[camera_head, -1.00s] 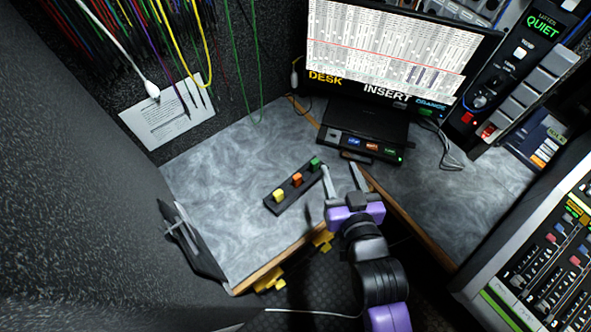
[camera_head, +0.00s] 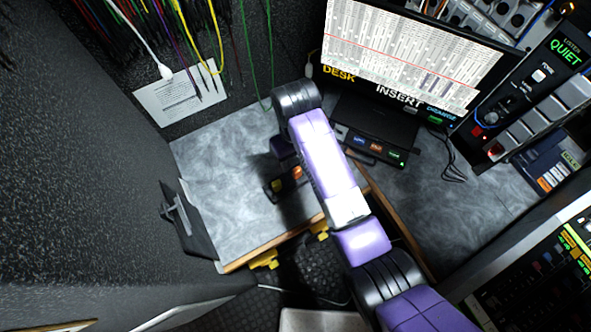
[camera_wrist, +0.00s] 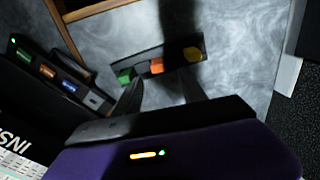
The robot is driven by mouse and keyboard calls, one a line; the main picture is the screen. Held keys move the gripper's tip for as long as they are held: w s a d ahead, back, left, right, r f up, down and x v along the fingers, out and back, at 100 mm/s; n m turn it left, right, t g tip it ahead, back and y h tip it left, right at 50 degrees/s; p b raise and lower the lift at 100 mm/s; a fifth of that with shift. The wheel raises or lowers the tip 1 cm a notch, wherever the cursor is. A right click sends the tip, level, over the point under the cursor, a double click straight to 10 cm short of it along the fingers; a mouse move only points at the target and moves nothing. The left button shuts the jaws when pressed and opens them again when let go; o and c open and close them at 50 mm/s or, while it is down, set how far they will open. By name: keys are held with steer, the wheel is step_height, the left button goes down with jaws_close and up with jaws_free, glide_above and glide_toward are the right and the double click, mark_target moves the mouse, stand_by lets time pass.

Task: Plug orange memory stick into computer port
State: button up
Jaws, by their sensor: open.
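The orange memory stick (camera_head: 296,172) stands in a black holder on the grey desk, beside the yellow stick (camera_head: 277,185). In the wrist view the holder (camera_wrist: 175,64) carries the green stick (camera_wrist: 126,76), the orange stick (camera_wrist: 157,66) and the yellow stick (camera_wrist: 192,54). My gripper (camera_wrist: 160,86) is open and empty; its fingers point toward the holder, with the orange stick between their directions, apart from it. In the head view my arm hides the fingers and the green stick. The computer's port unit (camera_head: 372,146) has blue, orange and green labels and also shows in the wrist view (camera_wrist: 60,77).
A monitor (camera_head: 410,55) stands behind the port unit. Cables hang at the upper left over a paper sheet (camera_head: 180,95). A dark bracket (camera_head: 185,220) stands at the desk's left edge. The grey desk (camera_head: 225,205) is clear left of the holder.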

mark_target(297, 170)
steer(key=shift+d+f+p, duration=0.2)
steer(key=shift+f+p, duration=0.25)
steer(key=shift+f, duration=3.45)
jaws_close()
